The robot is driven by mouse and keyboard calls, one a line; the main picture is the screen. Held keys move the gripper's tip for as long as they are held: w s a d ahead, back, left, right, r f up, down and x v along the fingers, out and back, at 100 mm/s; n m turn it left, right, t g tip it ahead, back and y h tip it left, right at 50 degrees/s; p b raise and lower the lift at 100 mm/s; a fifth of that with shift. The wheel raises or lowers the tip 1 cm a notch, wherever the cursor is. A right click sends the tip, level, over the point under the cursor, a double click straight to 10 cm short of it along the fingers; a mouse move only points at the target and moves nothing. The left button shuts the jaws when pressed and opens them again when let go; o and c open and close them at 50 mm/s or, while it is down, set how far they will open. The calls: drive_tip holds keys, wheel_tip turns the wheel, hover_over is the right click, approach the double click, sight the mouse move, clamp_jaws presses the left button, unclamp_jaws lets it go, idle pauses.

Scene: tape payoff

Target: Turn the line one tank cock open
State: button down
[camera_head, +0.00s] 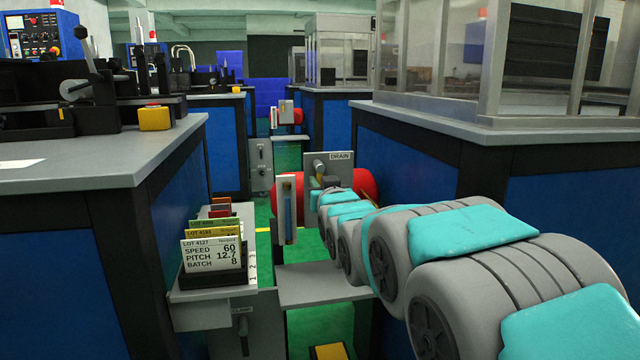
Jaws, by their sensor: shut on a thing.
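A red tank (366,184) lies behind a grey plate marked DRAIN (342,157), in the middle of the view. A small grey cock (319,167) sticks out at the left side of this plate. My arm reaches in from the lower right, and my gripper (317,187) is at its far end, right at the cock. The gripper is small here and partly hidden by my own wrist; it appears shut on the cock. The cock's exact angle cannot be made out. An upright sight gauge (287,208) stands just left of my gripper.
A grey shelf (320,285) lies below the tank. A card rack (212,278) with several lot cards stands at left. Blue benches (170,195) with grey tops flank the green aisle. A second, similar red tank (297,116) stands farther back.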

sight(331, 163)
idle(0.4)
drive_tip(key=n+p, duration=0.1)
drive_tip(key=n, duration=0.2)
drive_tip(key=d+n, duration=0.1)
drive_tip(key=n, duration=0.2)
drive_tip(key=d+r+n+p, duration=0.1)
drive_tip(key=n, duration=0.2)
drive_tip(key=shift+w+d+p, duration=0.25)
drive_tip(key=shift+w+p, duration=0.1)
drive_tip(key=n, duration=0.3)
drive_tip(key=r+n+p, duration=0.1)
drive_tip(key=n, duration=0.1)
drive_tip(key=shift+w+d+r, duration=0.1)
drive_tip(key=shift+d, duration=0.3)
drive_tip(key=shift+r+n+p, duration=0.15)
drive_tip(key=shift+r+n, duration=0.1)
drive_tip(key=shift+n, duration=0.75)
drive_tip(key=shift+r+n+p, duration=0.15)
drive_tip(key=shift+r+n, duration=0.1)
drive_tip(key=shift+n, duration=0.75)
drive_tip(key=c, duration=0.8)
unclamp_jaws()
drive_tip(key=shift+r, duration=0.1)
